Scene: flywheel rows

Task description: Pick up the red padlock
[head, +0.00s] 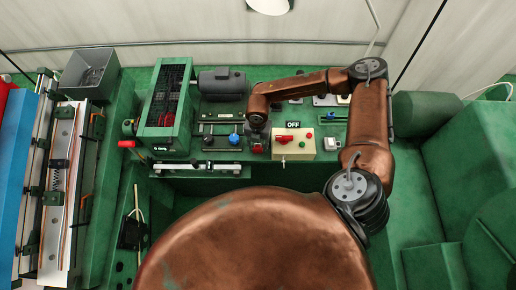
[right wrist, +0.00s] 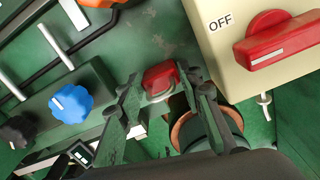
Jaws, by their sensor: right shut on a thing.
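The red padlock (right wrist: 160,76) is between the fingertips of my right gripper (right wrist: 157,88) in the right wrist view. The jaws are shut on it, one finger on each side, and its grey shackle shows at its lower edge. In the head view my right gripper (head: 258,138) points down left of the cream switch box, and a small red part of the padlock (head: 258,149) shows below it. I cannot tell whether the padlock touches the surface beneath. My left gripper is not in view.
The cream OFF box (head: 293,146) with a red rotary switch (right wrist: 275,38) stands close to the right. A blue knob (right wrist: 72,103) is close to the left. A grey motor (head: 222,83) and a green-framed machine (head: 166,105) stand further left.

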